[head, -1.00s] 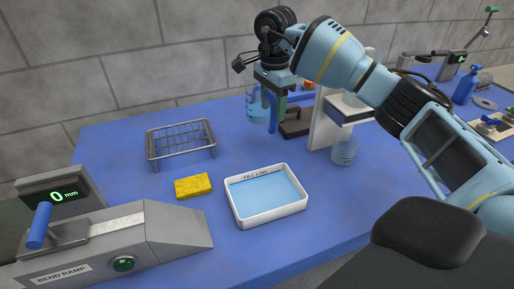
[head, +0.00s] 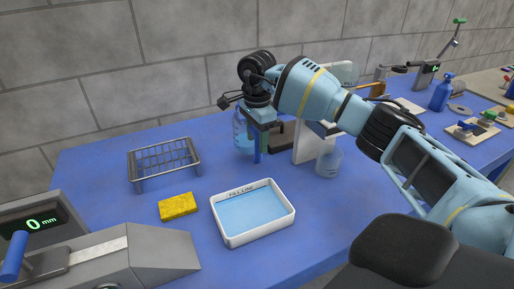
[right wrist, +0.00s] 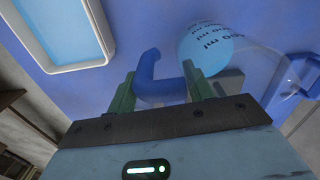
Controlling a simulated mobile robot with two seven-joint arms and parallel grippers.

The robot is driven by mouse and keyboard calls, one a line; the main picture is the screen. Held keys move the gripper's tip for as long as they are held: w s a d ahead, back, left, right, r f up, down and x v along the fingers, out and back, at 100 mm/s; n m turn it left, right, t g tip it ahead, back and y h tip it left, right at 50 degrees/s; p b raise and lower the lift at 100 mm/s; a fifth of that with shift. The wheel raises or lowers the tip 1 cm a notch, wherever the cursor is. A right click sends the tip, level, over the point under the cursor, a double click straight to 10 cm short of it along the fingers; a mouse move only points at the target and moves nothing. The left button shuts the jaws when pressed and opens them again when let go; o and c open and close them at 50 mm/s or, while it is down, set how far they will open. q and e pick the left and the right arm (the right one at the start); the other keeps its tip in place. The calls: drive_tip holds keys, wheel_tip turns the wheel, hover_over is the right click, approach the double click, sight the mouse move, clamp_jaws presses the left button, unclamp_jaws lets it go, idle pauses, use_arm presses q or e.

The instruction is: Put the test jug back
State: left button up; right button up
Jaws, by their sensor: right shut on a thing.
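The test jug (head: 241,132) is clear with blue liquid in it and has a blue handle (head: 257,146). It is at the back of the blue table, partly hidden behind my right gripper (head: 262,130). In the right wrist view the handle (right wrist: 152,72) sits between the green fingers, which are shut on it. The jug's round body with "ml" marks (right wrist: 207,48) shows just beyond. The jug looks about upright; I cannot tell whether its base touches the table. My left gripper is not in view.
A white tray of blue liquid marked FILL LINE (head: 218,226) stands in front, with a yellow sponge (head: 178,206) and wire rack (head: 164,160) to its left. A clear beaker (head: 329,161) stands by a white stand (head: 304,146) on the right. A bend ramp (head: 150,258) is front left.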

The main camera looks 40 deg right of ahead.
drive_tip(key=shift+f, duration=1.8)
drive_tip(key=shift+f, duration=0.15)
drive_tip(key=o, duration=1.4)
drive_tip(key=shift+o, duration=0.2)
wheel_tip(320, 180, up, 12)
drive_tip(key=shift+r, duration=0.15)
